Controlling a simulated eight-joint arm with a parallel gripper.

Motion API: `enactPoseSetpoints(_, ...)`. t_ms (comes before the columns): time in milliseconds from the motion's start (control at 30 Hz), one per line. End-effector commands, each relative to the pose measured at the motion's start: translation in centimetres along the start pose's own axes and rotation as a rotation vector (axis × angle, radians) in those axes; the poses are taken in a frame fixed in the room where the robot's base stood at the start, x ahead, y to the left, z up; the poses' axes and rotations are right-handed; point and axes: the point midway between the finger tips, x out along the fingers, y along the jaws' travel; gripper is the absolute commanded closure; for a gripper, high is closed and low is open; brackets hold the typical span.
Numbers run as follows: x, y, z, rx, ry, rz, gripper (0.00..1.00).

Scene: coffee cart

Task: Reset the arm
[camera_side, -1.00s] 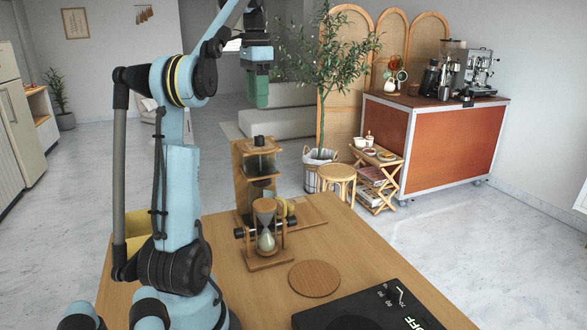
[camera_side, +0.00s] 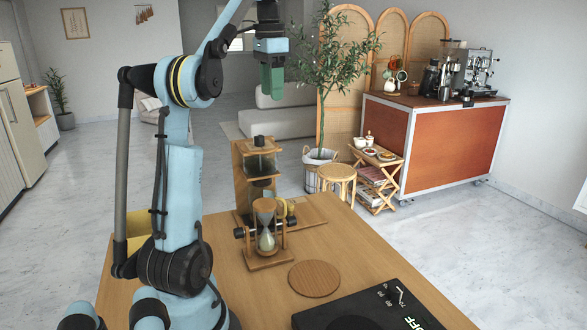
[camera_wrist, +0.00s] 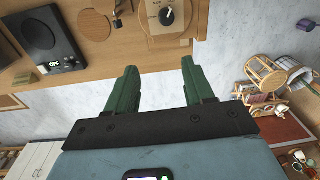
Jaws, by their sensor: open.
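My gripper (camera_side: 272,78) hangs high in the air above the far part of the table, with its green fingers pointing down. In the wrist view my gripper (camera_wrist: 155,88) has its two green fingers spread wide apart with nothing between them. Below it in the side view are the wooden stand (camera_side: 243,170) with a dark-topped container and an hourglass (camera_side: 265,228) in a wooden frame. My gripper is clear of both.
A potted tree (camera_side: 322,85) stands behind the table. A coffee cart (camera_side: 430,140) stands at the back right. The air around my gripper is free.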

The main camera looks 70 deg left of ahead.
Motion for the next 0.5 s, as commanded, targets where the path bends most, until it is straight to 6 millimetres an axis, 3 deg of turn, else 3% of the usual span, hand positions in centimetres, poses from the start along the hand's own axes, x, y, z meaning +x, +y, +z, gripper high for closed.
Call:
enactPoseSetpoints(100, 1.4, 4.2, -3.1, 0.021, 0.060, -0.043, 0.47)
enactPoseSetpoints(233, 3.7, 9.2, -5.5, 0.029, 0.144, -0.077, 0.47)
enactPoseSetpoints(367, 6.6, 14.6, -6.6, 0.036, 0.237, -0.091, 0.47)
enactPoseSetpoints(500, 10.3, 20.5, -6.4, 0.044, 0.342, -0.079, 0.47)
